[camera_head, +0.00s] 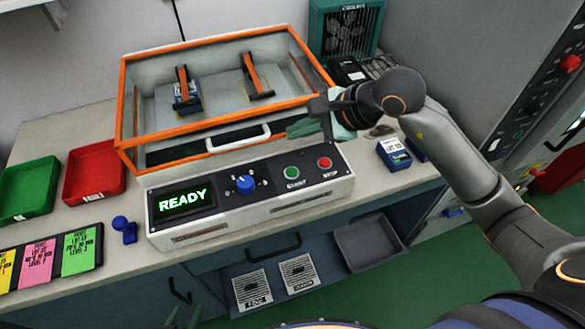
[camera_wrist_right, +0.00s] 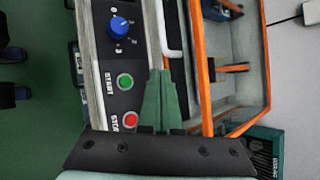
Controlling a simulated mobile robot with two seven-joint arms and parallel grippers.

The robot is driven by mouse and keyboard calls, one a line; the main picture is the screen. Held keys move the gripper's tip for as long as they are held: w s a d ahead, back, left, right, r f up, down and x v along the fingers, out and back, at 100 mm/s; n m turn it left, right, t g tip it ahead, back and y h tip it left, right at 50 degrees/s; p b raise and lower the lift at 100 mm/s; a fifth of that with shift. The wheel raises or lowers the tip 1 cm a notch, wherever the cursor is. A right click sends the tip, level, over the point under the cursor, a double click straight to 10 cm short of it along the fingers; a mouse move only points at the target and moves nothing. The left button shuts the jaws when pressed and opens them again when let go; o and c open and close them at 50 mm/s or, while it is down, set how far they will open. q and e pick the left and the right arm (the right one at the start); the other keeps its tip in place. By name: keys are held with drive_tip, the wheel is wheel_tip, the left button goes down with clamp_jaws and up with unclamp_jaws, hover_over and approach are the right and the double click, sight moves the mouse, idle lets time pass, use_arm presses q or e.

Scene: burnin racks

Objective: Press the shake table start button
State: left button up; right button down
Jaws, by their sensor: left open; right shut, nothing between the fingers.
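The shake table (camera_head: 165,236) has a grey front panel with a lit READY display (camera_head: 184,201). Its green START button (camera_head: 291,173) sits right of the blue knob (camera_head: 244,184) and left of the red STOP button (camera_head: 324,162). The START button also shows uncovered in the right wrist view (camera_wrist_right: 124,81). My right gripper (camera_head: 292,131) is shut and empty, above and behind the buttons near the lid handle (camera_head: 238,138). Its green fingers (camera_wrist_right: 160,75) appear beside the START button, apart from it in the picture. My left gripper (camera_head: 184,317) shows only its fingertips at the bottom edge, spread open.
An orange-framed clear lid (camera_head: 122,110) covers the table's bed, with a blue unit (camera_head: 186,97) under an orange clamp inside. Red (camera_head: 97,171) and green (camera_head: 28,188) trays stand left. A blue device (camera_head: 394,153) lies right. A grey bin (camera_head: 368,240) sits below the bench.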

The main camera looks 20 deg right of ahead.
drive_tip(key=shift+f, duration=0.1)
drive_tip(key=b, duration=0.5)
hover_over(297, 172)
wheel_tip(297, 172, down, 8)
drive_tip(key=shift+s+r, duration=0.1)
drive_tip(key=shift+r, duration=0.05)
drive_tip(key=shift+f+b, duration=0.5)
drive_tip(key=shift+b, duration=0.15)
idle(0.3)
idle(0.8)
drive_tip(key=shift+f+b, duration=0.4)
drive_tip(key=shift+b, duration=0.15)
